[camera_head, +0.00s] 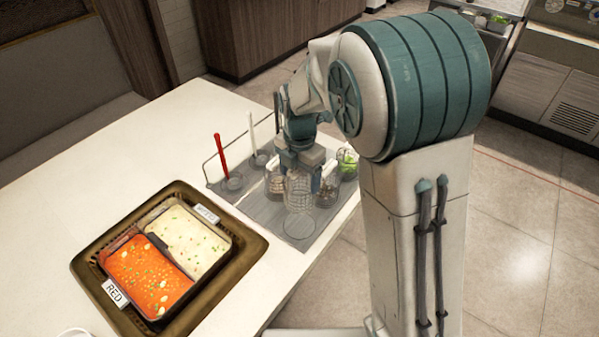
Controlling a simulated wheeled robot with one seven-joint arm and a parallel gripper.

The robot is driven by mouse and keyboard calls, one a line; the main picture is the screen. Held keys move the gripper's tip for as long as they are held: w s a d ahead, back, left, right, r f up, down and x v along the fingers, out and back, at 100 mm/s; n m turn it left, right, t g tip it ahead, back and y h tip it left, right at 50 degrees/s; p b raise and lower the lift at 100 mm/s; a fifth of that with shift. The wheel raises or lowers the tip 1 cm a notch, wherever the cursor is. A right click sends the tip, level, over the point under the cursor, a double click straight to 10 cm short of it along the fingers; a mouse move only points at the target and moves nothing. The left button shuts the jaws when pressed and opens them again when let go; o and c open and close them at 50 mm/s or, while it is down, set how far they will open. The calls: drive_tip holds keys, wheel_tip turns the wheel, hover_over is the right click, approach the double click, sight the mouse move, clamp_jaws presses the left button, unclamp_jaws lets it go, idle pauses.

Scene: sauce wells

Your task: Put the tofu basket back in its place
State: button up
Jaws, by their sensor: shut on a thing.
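My gripper (300,174) is over the grey rack mat and points down. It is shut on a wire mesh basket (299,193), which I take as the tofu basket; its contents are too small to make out. The basket hangs upright between the fingers, just behind an empty round ring (299,227) on the near part of the mat. I cannot tell how far its bottom is above the mat. The gripper and arm hide part of the mat behind it.
The grey mat (263,211) also carries a basket with greens (347,162), another basket (274,184), a red-handled ladle (221,158) and a white-handled one (252,133). A two-part pot of red and white broth sits in a dark tray (88,260) at left. The white counter (160,135) is clear behind.

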drive_tip(key=shift+f+b, duration=4.05)
drive_tip(key=shift+f, duration=1.3)
drive_tip(key=shift+s+f+b, duration=0.1)
drive_tip(key=shift+f+b, duration=0.25)
drive_tip(key=o, duration=1.3)
drive_tip(key=shift+f, duration=0.1)
drive_tip(key=shift+c, duration=0.2)
drive_tip(key=shift+r+p, duration=4.05)
drive_tip(key=shift+r, duration=1.65)
